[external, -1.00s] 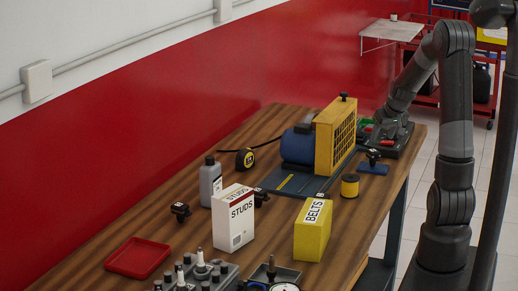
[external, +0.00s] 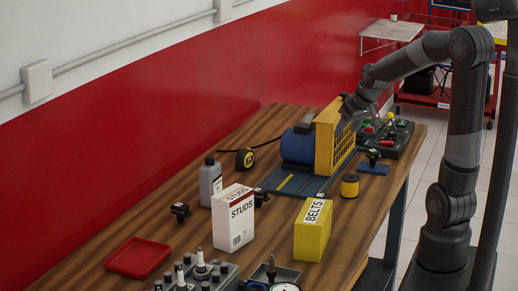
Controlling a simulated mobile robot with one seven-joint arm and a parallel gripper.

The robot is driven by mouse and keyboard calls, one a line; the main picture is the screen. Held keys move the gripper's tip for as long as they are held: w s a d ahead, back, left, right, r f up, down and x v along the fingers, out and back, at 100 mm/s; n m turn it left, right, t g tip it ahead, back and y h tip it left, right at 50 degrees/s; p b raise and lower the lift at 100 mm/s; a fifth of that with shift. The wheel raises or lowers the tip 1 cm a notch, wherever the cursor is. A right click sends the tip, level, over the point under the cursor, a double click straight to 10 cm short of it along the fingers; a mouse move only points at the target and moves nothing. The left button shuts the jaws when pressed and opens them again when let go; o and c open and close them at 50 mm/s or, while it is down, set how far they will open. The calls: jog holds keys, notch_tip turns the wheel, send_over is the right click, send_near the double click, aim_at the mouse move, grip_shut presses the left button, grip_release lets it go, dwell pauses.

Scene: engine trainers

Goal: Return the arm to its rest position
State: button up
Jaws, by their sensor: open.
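My arm reaches from its column on the right over the far end of the wooden workbench (external: 190,195). My gripper (external: 343,118) points down beside the yellow guard (external: 326,145) of the blue motor unit (external: 297,147). It is small and dark here, open, and nothing shows held in it. I cannot tell whether it touches the guard. The dark control box (external: 400,140) with red and green parts and a yellow-topped lever stands just right of it, now in clear view.
A yellow belts box (external: 312,230), a white studs box (external: 233,218), a grey bottle (external: 210,182) and a red tray (external: 138,258) stand on the bench. A tape measure (external: 245,158) and yellow spool (external: 350,186) lie nearer the motor. The space above the bench's near half is clear.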

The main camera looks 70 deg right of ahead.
jog(key=s+a+r+n+y, duration=0.1)
jog(key=a+r+n, duration=0.1)
jog(key=a, duration=0.6)
jog(key=s+a+r+n, duration=0.1)
jog(key=a+r, duration=0.2)
jog(key=a, duration=0.5)
jog(key=s+a+n+y, duration=0.1)
jog(key=s+a+n, duration=0.1)
jog(key=s+a, duration=0.6)
jog(key=s, duration=0.2)
jog(key=shift+s+a+n+y, duration=0.25)
jog(key=shift+s+n+y, duration=0.05)
jog(key=shift+s+y, duration=0.1)
